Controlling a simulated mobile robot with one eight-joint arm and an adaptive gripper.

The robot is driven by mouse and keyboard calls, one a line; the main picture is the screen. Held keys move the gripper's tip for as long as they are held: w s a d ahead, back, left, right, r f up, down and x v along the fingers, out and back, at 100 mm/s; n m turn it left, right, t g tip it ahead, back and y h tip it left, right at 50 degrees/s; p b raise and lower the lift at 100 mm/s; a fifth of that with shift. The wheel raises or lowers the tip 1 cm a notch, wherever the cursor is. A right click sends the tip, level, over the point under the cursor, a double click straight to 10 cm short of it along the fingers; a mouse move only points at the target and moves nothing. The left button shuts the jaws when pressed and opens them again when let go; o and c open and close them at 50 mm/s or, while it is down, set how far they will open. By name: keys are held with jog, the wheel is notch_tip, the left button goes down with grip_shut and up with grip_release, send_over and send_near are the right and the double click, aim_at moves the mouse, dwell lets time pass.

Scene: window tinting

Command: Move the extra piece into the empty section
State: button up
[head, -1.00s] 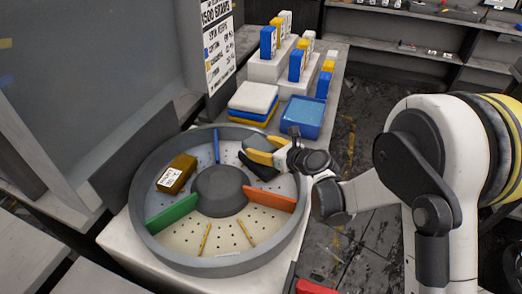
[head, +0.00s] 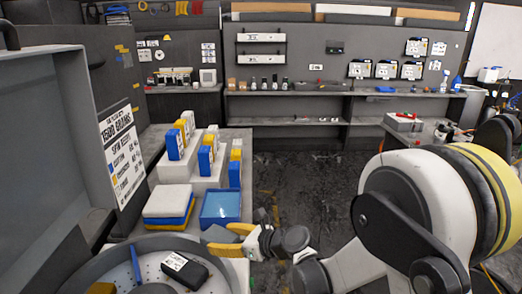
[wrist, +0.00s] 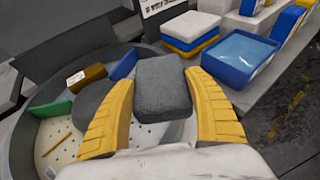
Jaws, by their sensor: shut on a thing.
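My gripper (wrist: 157,115) is shut on a dark grey block (wrist: 162,85), with its yellow fingers on either side. In the head view my gripper (head: 236,243) and the grey block (head: 214,234) are raised over the drum's right far rim. The round grey drum (head: 78,262) is cut off at the bottom there. A black piece with a white label (head: 186,268) lies in it, right of the blue divider (head: 136,264). A brown-gold piece (wrist: 87,77) lies between the green divider (wrist: 50,109) and the blue divider (wrist: 123,65). The pale section with a yellow strip (wrist: 57,146) shows no piece.
A blue tray (head: 220,207) and stacked white, yellow and blue slabs (head: 168,203) stand just behind the drum. Upright blue, white and yellow boxes (head: 176,143) stand on white steps behind them. A grey panel (head: 50,130) rises at left. The floor beyond is open.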

jog(key=d+r+m+t+h, duration=0.2)
jog(key=d+m, duration=0.1)
jog(key=d, duration=0.8)
jog(key=s+d+r+m+t+h, duration=0.1)
jog(key=d+r+m+t+h, duration=0.1)
jog(key=d, duration=1)
jog(key=d+r+m+t+h, duration=0.3)
jog(key=d+r+m+h, duration=0.1)
jog(key=d, duration=0.7)
jog(key=shift+s+d, duration=0.2)
jog(key=shift+d, duration=0.1)
